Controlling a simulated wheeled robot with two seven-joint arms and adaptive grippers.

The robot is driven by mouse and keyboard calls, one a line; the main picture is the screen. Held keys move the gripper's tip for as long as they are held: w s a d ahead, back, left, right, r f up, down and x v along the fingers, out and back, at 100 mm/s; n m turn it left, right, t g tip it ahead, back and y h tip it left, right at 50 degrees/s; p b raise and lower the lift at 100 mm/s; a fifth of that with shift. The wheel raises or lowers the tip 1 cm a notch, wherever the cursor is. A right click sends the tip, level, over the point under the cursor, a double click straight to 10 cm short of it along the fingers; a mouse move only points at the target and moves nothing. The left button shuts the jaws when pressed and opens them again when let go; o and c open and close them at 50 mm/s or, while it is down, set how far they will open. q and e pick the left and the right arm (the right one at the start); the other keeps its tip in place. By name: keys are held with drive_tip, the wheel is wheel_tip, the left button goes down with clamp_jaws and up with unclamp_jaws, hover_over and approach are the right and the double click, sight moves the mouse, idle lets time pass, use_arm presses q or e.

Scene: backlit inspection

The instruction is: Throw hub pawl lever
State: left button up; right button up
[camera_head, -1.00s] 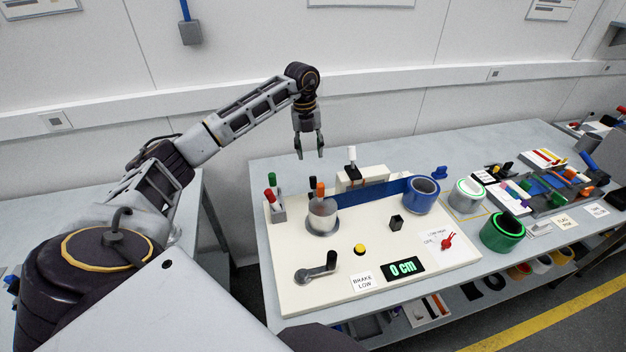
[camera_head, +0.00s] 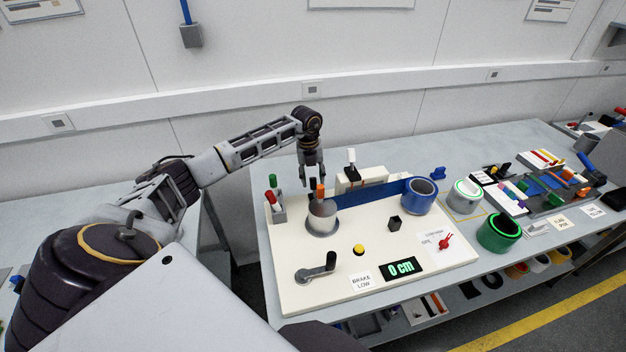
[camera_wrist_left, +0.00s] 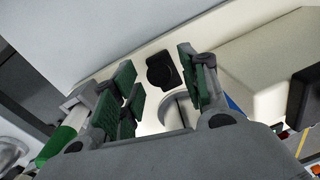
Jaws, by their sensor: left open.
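A grey hub (camera_head: 322,217) stands on the cream board, with an orange upright handle (camera_head: 320,191) at its top. Which part is the pawl lever I cannot tell for certain. My left gripper (camera_head: 312,184) is open, pointing down just behind the hub and close to the orange handle. In the left wrist view, its green-padded fingers (camera_wrist_left: 155,100) stand apart. A black rounded piece (camera_wrist_left: 160,70) shows on the cream surface between and beyond them, with part of the pale hub (camera_wrist_left: 175,110) below. I see no contact. My right gripper is not in view.
The cream board (camera_head: 300,295) carries a crank (camera_head: 317,269), a yellow button (camera_head: 358,249), a display (camera_head: 402,267) reading 0 cm and a holder with red and green handles (camera_head: 273,205). A white-tipped lever (camera_head: 351,160) and blue strip (camera_head: 375,191) lie behind; a blue roll (camera_head: 419,198) stands right.

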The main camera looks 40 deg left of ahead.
use_arm(q)
drive_tip(key=shift+d+f, duration=0.1)
drive_tip(key=shift+f, duration=0.85)
clamp_jaws()
